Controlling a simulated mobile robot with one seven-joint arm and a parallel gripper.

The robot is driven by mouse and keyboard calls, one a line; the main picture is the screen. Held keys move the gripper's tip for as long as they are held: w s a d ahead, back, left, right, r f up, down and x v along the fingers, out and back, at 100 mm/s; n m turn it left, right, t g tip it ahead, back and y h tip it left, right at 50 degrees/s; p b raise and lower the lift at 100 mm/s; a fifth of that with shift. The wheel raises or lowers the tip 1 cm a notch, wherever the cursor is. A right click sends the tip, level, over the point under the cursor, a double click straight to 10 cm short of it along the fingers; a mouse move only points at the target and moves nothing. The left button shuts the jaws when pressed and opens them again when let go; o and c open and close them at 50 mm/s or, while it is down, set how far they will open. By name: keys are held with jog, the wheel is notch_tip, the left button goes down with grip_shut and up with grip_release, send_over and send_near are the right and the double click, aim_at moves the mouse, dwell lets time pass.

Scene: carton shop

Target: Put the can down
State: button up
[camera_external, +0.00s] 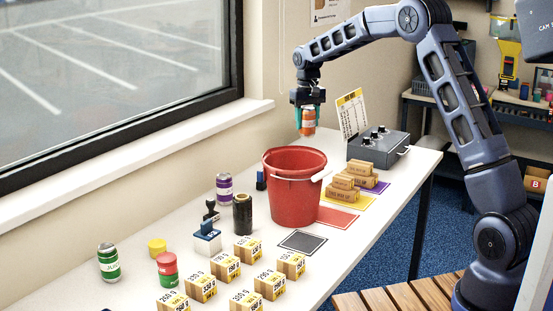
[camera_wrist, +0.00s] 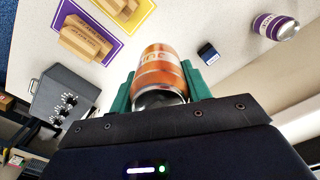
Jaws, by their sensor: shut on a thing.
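An orange can (camera_external: 308,121) with a white label hangs in my gripper (camera_external: 308,106), above the white table behind the red bucket. My gripper is shut on it, with one teal finger on each side. In the wrist view the can (camera_wrist: 161,72) sits between the fingers of my gripper (camera_wrist: 160,88), its silver end toward the camera. The external view shows the can apart from the table top.
A red bucket (camera_external: 290,205) stands in front of the can. A grey box with knobs (camera_external: 378,145) and a price card (camera_external: 352,114) are to the right. Cartons lie on the yellow mat (camera_external: 328,196). A purple can (camera_external: 224,186) stands left. Several small boxes fill the near table.

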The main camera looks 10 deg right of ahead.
jog(key=shift+s+a+r, duration=0.1)
jog(key=shift+r, duration=0.05)
jog(key=s+a+r, duration=0.4)
jog(key=s, duration=0.4)
jog(key=s+a+r, duration=0.5)
jog(key=s, duration=0.4)
notch_tip(320, 180, down, 11)
jog(key=shift+d+n, duration=0.15)
jog(key=shift+n, duration=0.25)
jog(key=shift+s, duration=0.1)
jog(key=o, duration=1)
